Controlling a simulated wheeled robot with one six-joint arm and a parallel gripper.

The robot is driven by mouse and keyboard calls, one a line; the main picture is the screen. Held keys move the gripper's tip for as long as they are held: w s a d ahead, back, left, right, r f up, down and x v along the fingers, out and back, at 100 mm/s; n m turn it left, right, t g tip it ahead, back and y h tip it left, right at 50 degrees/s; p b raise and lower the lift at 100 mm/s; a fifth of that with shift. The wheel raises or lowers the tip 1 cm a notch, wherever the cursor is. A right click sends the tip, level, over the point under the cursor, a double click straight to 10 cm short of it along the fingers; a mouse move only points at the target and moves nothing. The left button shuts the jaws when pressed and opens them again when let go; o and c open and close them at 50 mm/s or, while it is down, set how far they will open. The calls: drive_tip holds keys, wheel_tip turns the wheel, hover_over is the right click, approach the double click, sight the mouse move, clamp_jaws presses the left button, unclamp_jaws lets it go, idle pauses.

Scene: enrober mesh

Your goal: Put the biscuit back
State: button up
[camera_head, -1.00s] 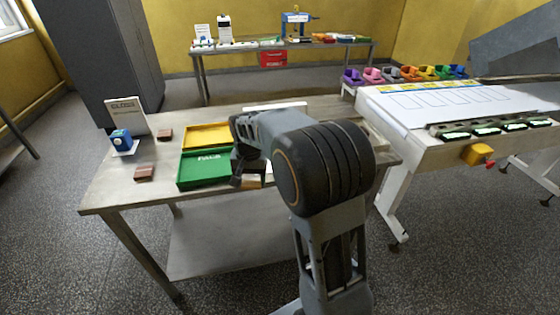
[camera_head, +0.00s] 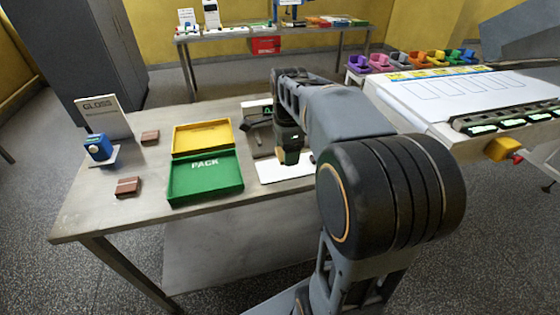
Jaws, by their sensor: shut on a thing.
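My gripper (camera_head: 291,153) points down over the white plate (camera_head: 287,180) right of the trays. It is shut on a small tan-brown piece, apparently the biscuit (camera_head: 291,159), mostly hidden by the jaws. Whether the piece touches the plate I cannot tell. Two brown biscuit-like blocks lie on the steel table's left part: one at the back (camera_head: 150,137) and one nearer the front (camera_head: 127,187). The open green tray marked PACK (camera_head: 206,194) and the open yellow tray (camera_head: 202,135) look empty.
A GLOSS sign (camera_head: 104,117) and a blue device (camera_head: 97,147) stand at the table's left. A white conveyor (camera_head: 455,92) with coloured bins (camera_head: 405,60) behind it is at the right. My arm hides the table's right part. The table's front left is bare.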

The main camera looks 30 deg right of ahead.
hover_over(282, 168)
wheel_tip(282, 168, down, 6)
drive_tip(key=shift+s, duration=0.1)
drive_tip(key=shift+f+b, duration=0.35)
drive_tip(key=shift+f, duration=1.3)
drive_tip(key=shift+f, duration=0.2)
drive_tip(key=o, duration=0.7)
wheel_tip(282, 168, up, 12)
drive_tip(key=p, duration=0.2)
drive_tip(key=s+a+f+n+t, duration=0.1)
drive_tip(key=s+a+f+n, duration=0.1)
drive_tip(key=s+n, duration=0.3)
drive_tip(key=s+a+f+n+t, duration=0.1)
drive_tip(key=s+a+f+n, duration=0.2)
drive_tip(key=s+a+n, duration=0.2)
drive_tip(key=s+a+f+n+t, duration=0.1)
drive_tip(key=s+a+n, duration=0.3)
drive_tip(key=n, duration=0.6)
drive_tip(key=shift+s+a+f, duration=0.1)
drive_tip(key=shift+s+f, duration=0.6)
drive_tip(key=shift+f, duration=0.2)
